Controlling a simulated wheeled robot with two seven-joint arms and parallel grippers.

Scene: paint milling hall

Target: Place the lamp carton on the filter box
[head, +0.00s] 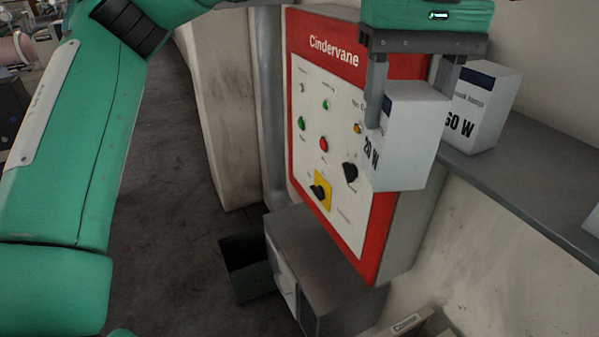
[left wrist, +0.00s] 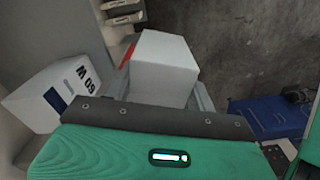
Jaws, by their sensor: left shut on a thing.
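A white lamp carton marked "20 W" (head: 405,150) is held in my left gripper (head: 408,105), which is shut on its upper part. The carton hangs in front of the right side of the red and white control panel and hides part of it. In the left wrist view the held carton (left wrist: 165,65) shows as a plain white block beyond the gripper. A second white carton marked "60 W" (head: 480,112) stands on a grey ledge, just right of and behind the held one; it also shows in the left wrist view (left wrist: 55,95). I cannot tell which thing is the filter box.
The "Cindervane" control panel (head: 375,240) has buttons and knobs. The grey ledge (head: 545,190) runs along the wall at the right. A dark grey box (head: 330,275) is below the panel, with a dark open bin (head: 245,265) beside it.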

